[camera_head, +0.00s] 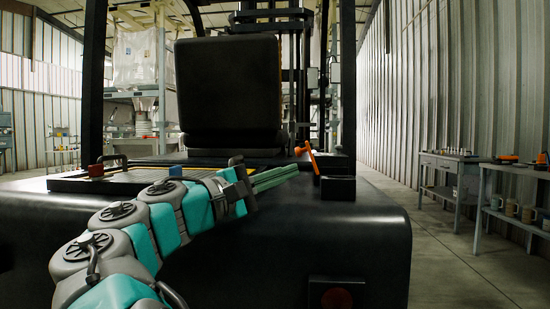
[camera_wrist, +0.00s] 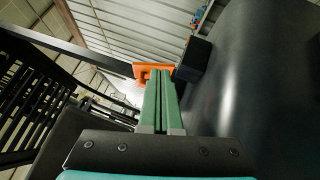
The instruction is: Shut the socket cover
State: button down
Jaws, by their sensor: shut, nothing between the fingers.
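A black socket box (camera_head: 338,187) sits on the dark truck body, right of the seat. An orange part (camera_head: 312,157), seemingly its cover, stands up and tilted at the box's left side. In the wrist view the orange part (camera_wrist: 139,70) shows just past the fingertips, with the black box (camera_wrist: 195,56) to its right. My gripper (camera_head: 293,170) has its green fingers shut and empty, pointing at the orange part from the left. The fingers (camera_wrist: 161,78) overlap part of it in the wrist view; I cannot tell whether they touch.
A black seat back (camera_head: 228,90) stands behind my gripper. A grated panel (camera_head: 120,181) with a red block (camera_head: 96,170) and a blue block (camera_head: 176,171) lies to the left. Workbenches (camera_head: 450,165) stand along the right wall. The truck's right front surface (camera_head: 350,235) is clear.

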jog(key=a+n+t, duration=0.1)
jog(key=a, duration=0.3)
jog(key=a+n+t+y, duration=0.1)
jog(key=a, duration=0.2)
jog(key=shift+a+f, duration=0.1)
jog(key=shift+a, duration=0.25)
jog(key=x, duration=0.9)
jog(key=shift+w+d, duration=0.2)
jog(key=shift+d, duration=0.1)
jog(key=shift+s+p, duration=0.1)
jog(key=shift+p, duration=0.2)
jog(key=shift+r, duration=0.25)
jog(key=shift+d+m+y, duration=0.1)
jog(key=shift+m+y, duration=0.2)
jog(key=shift+m, duration=0.1)
